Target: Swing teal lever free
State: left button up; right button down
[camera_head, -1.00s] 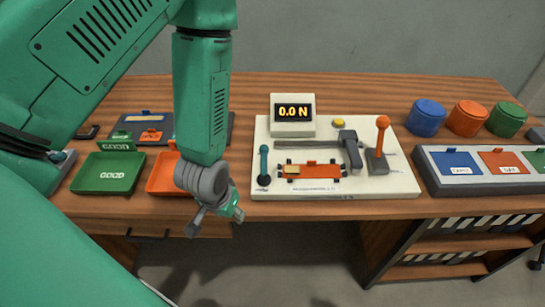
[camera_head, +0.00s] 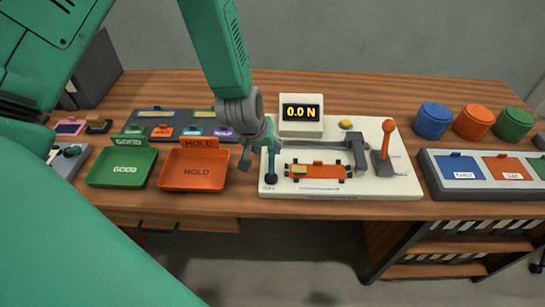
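The teal lever (camera_head: 271,164) stands upright at the left end of the white test board (camera_head: 385,210), with a dark round base. My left gripper (camera_head: 258,158) is at the board's left edge, right beside the lever's upper part. Its fingers overlap the lever in the picture, and I cannot tell whether they touch it or how far they are open. An orange roller piece (camera_head: 317,171) with a tan block on its left end lies in the board's middle. My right gripper is not in view.
A display (camera_head: 301,112) reading 0.0 N stands at the board's back. An orange-knobbed lever (camera_head: 387,140) stands on the right. Green GOOD tray (camera_head: 122,168) and orange HOLD tray (camera_head: 193,170) lie to the left. Blue, orange and green jars and a label rack (camera_head: 440,185) stand right.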

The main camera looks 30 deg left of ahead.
aim_at(271, 156)
pick_arm(q)
jog(key=x, duration=0.7)
grip_shut()
